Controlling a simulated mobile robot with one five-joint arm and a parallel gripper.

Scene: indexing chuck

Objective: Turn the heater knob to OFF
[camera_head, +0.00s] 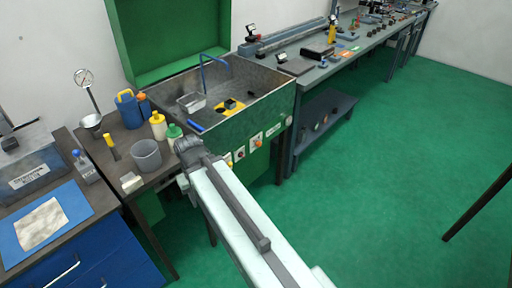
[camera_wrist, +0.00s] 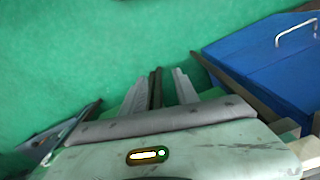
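Small controls sit on the green front panel (camera_head: 222,140) of the sink unit in the head view. I cannot tell which is the heater knob, and OFF markings are too small to read. My gripper (camera_wrist: 158,76) shows two grey fingers spread apart in the wrist view. A dark narrow strip shows between them, but nothing is clearly held. In the head view my wrist is just left of the panel, and the fingertips cannot be made out. No knob shows in the wrist view.
A blue cabinet (camera_wrist: 268,62) is right in the wrist view. Green floor (camera_head: 385,150) is open at the right.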

